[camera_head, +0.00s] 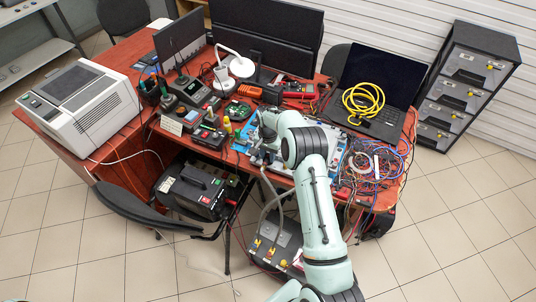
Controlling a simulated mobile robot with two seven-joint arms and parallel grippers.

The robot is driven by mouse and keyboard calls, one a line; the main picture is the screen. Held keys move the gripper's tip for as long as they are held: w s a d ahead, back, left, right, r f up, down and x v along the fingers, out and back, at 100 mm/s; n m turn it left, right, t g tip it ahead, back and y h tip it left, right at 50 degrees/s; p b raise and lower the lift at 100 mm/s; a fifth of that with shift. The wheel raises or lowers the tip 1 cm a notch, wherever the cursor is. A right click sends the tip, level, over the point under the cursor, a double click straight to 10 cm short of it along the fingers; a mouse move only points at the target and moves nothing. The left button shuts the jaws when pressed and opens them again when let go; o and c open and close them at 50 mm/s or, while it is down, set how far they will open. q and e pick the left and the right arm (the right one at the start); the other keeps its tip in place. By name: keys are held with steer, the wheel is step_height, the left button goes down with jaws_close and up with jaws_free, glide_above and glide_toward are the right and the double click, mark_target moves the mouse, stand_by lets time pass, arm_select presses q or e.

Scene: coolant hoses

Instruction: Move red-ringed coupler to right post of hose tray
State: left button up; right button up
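My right arm reaches from the bottom of the view to the red desk. Its gripper (262,153) is at the front edge of the desk, small and partly hidden by its own wrist. I cannot tell whether it is open or shut, or whether it holds anything. Grey hoses (264,188) hang over the desk edge just below the gripper. A pale tray-like surface with a blue edge (338,152) shows beside my forearm and is mostly covered by it. I cannot make out the red-ringed coupler or the right post. My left gripper is out of view.
The red desk (120,80) is crowded. A laptop with a yellow cable coil (363,101), tangled wires (378,165), a white lamp (241,67) and meters surround the gripper. A grey unit with yellow fittings (285,238) stands below the desk. A black chair (140,208) is at left.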

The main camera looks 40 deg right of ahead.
mark_target(268, 156)
jaws_close()
steer(key=shift+r, duration=0.1)
steer(key=shift+r, duration=3.45)
